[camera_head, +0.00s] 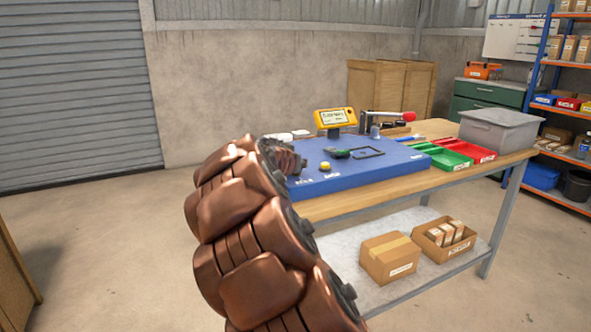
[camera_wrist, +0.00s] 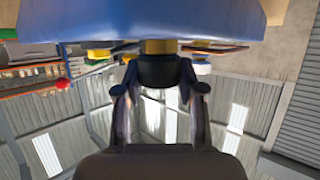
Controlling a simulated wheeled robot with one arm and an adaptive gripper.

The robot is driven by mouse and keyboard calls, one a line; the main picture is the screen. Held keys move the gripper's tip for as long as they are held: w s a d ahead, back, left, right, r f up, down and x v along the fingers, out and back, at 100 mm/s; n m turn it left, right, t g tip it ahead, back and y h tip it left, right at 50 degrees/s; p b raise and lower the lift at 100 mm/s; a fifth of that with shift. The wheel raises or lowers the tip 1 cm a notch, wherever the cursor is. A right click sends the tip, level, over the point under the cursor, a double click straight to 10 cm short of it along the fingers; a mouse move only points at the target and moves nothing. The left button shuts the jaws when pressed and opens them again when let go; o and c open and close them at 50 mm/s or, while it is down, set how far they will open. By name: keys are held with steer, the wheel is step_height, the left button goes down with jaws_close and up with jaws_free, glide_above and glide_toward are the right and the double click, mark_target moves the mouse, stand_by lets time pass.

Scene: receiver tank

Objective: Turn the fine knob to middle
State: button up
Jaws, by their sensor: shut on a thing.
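A dark round knob (camera_wrist: 158,70) with a brass collar shows in the wrist view, at the edge of the blue panel (camera_wrist: 140,22). I take it to be the fine knob; no label or pointer mark is readable. My gripper (camera_wrist: 158,66) has one finger on each side of it and is shut on it. In the head view the blue panel (camera_head: 370,172) lies on the workbench, and my copper-coloured arm reaches its left end. The arm hides the gripper and the held knob there, so the knob's angle cannot be told.
A yellow device with a screen (camera_head: 335,119) and a red-balled lever (camera_head: 408,116) stand at the panel's back. A small yellow knob (camera_head: 324,166) is on its top. Green (camera_head: 450,160) and red (camera_head: 474,150) trays and a grey bin (camera_head: 500,131) are at right.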

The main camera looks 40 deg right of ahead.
steer(key=n+t+y+p, duration=0.2)
steer(key=shift+s+r+n+p, duration=0.1)
steer(key=shift+r+n+p, duration=0.1)
steer(key=shift+n+p, duration=0.15)
steer(key=n+t+y+p, duration=0.2)
steer(key=p, duration=0.3)
steer(key=n+t+y+p, duration=0.1)
steer(key=n+y+p, duration=0.1)
steer(key=p, duration=0.5)
steer(key=shift+d+r, duration=0.1)
steer(key=shift+r, duration=0.05)
steer(key=n+t+y+p, duration=0.1)
steer(key=n+y+p, duration=0.2)
steer(key=p, duration=0.7)
steer(key=n+y+p, duration=0.2)
steer(key=p, duration=0.5)
steer(key=shift+n+t+y, duration=0.25)
steer(key=shift+t+y, duration=0.15)
steer(key=n+y+p, duration=0.2)
steer(key=p, duration=0.2)
steer(key=shift+y, duration=0.3)
steer(key=shift+f+n+g+y+p, duration=0.3)
steer(key=shift+n+y+p, duration=0.3)
steer(key=shift+y+p, duration=0.15)
steer(key=shift+f+n+y+p, duration=0.1)
steer(key=shift+n+y+p, duration=0.25)
steer(key=shift+n, duration=0.05)
